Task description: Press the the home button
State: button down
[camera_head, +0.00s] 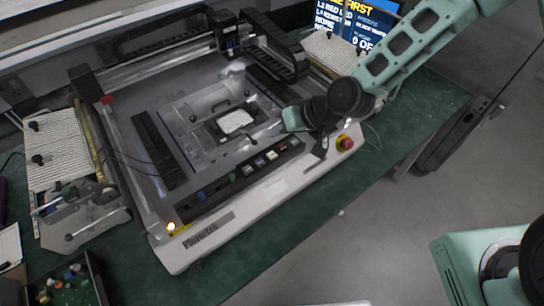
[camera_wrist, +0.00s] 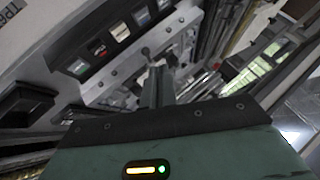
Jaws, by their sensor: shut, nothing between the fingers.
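A row of square push buttons is set in the dark front panel of the machine (camera_head: 197,240). In the head view a white button (camera_head: 271,155) sits mid-row; labels are too small to read, so I cannot tell which is the home button. In the wrist view the row shows a white button (camera_wrist: 78,66), a dark reddish button (camera_wrist: 98,48) and a pale button (camera_wrist: 120,30). My gripper (camera_head: 284,121) is shut and empty, over the machine bed just behind the right end of the panel. Its fingers (camera_wrist: 157,70) point past the buttons, apart from them.
A red emergency stop knob (camera_head: 346,143) stands at the machine's front right corner. A gantry (camera_head: 232,38) spans the back. A flat fixture with a white part (camera_head: 235,121) lies on the bed. A green table (camera_head: 300,233) surrounds the machine; a bin (camera_head: 70,283) holds small parts.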

aim_at(276, 156)
jog(key=shift+f+b, duration=1.85)
jog(key=shift+f, duration=1.2)
jog(key=shift+f+b, duration=0.4)
jog(key=shift+f+b, duration=0.35)
jog(key=shift+f, duration=0.05)
dwell(0.3)
jog(key=shift+r+p, duration=0.6)
jog(key=shift+r, duration=0.25)
jog(key=shift+r, duration=0.1)
notch_tip(276, 156, up, 5)
jog(key=p, duration=0.3)
jog(key=shift+p, duration=0.35)
